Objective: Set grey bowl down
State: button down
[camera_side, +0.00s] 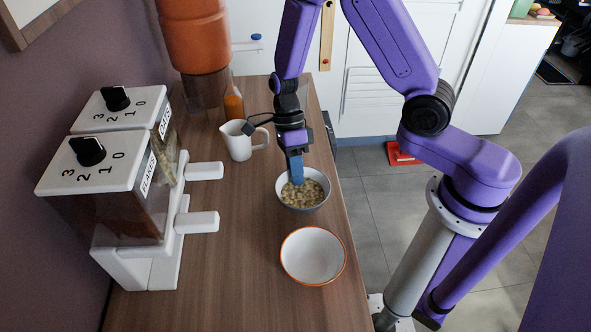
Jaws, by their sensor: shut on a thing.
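The grey bowl (303,205) is in the middle of the side view and holds pale flakes or oats. My gripper (296,180) reaches down from above with its blue fingers at the bowl's far left rim. It is shut on the bowl's rim. The bowl looks about level, over the wooden counter (240,250). I cannot tell whether its base touches the counter. The fingertips are partly hidden by the rim and the contents.
A white bowl with an orange rim (313,256) stands empty just in front. A white jug (238,141) and an orange bottle (233,105) stand behind to the left. Cereal dispensers (110,175) with white handles are on the left. The counter's right edge is close to both bowls.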

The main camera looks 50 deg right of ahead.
jog(key=c, duration=1.1)
grip_release()
jog(key=shift+c, duration=0.2)
jog(key=v, duration=1.2)
jog(key=s+d+r+m+t+h, duration=0.1)
jog(key=s+r+m+t, duration=0.1)
jog(key=s+m, duration=0.9)
jog(key=s+d+r+m+t+h, duration=0.1)
jog(key=s+m, duration=0.9)
jog(key=m, duration=1.3)
jog(key=shift+s+d+r+m+t+h, duration=0.3)
jog(key=shift+r+t, duration=0.5)
jog(key=shift+r, duration=0.55)
